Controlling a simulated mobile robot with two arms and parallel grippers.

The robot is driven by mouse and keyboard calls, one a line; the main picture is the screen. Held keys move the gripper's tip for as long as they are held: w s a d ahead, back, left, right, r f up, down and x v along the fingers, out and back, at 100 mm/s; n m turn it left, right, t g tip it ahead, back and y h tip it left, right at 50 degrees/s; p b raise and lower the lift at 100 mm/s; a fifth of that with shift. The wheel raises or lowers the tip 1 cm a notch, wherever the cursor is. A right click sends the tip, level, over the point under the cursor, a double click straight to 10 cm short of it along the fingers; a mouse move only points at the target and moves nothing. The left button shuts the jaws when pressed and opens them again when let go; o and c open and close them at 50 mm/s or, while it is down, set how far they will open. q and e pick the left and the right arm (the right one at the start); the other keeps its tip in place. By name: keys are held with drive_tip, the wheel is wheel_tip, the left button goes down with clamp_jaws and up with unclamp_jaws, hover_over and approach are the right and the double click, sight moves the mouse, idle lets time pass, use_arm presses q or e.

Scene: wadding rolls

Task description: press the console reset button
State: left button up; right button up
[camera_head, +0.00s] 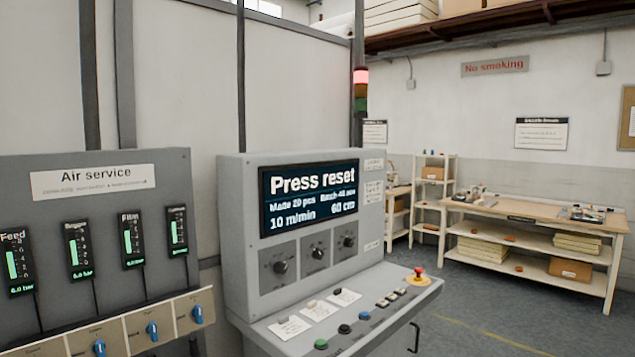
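The grey console (240,230) stands in the middle of the view. Its screen (310,195) reads "Press reset", with smaller lines below including "10 m/min" and "60 cm". On its sloping panel is a row of buttons: a green one (320,344), a dark one (344,328), a blue one (364,315) and several small dark ones towards the right. I cannot read which is labelled reset. A red mushroom button (418,272) on a yellow base sits at the right end. Neither of my grippers shows.
At left stands an air service panel (95,180) with several gauges and blue knobs. A signal tower (361,76) glows red behind the console. A wooden workbench (530,215) and a shelf (434,162) stand at the back right. Grey floor (470,310) is clear right of the console.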

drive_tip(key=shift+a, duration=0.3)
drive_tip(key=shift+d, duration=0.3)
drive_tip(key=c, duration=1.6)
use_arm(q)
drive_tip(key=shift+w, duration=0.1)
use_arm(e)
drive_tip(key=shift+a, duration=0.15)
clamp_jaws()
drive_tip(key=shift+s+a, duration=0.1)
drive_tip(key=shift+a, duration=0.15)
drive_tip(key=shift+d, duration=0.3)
